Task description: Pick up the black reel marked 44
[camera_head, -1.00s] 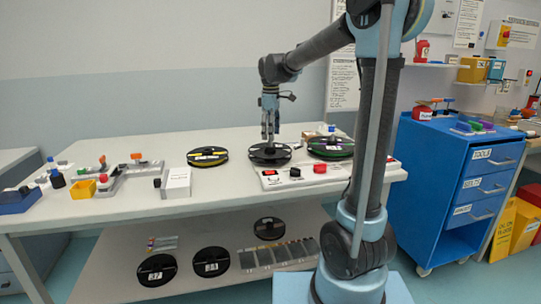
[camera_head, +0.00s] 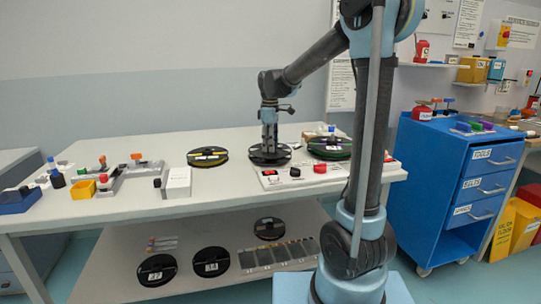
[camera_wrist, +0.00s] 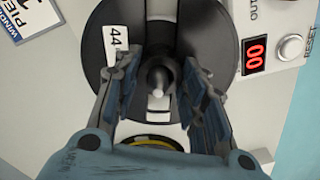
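The black reel marked 44 (camera_head: 270,155) sits flat on the rewind station on the table. In the wrist view the reel (camera_wrist: 192,28) shows below my gripper, with its white "44" label (camera_wrist: 116,44) at the upper left. My gripper (camera_head: 269,148) points straight down over the reel's middle. In the wrist view my gripper (camera_wrist: 160,95) is open, its two fingers on either side of the central spindle (camera_wrist: 158,78). I cannot tell whether the fingertips touch the reel.
A yellow-banded black reel (camera_head: 207,157) lies to the left and a green-edged reel (camera_head: 330,147) to the right. The station panel (camera_head: 330,175) has a red button (camera_head: 320,168). More reels (camera_head: 157,270) lie on the lower shelf. A blue drawer cart (camera_head: 425,185) stands at the right.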

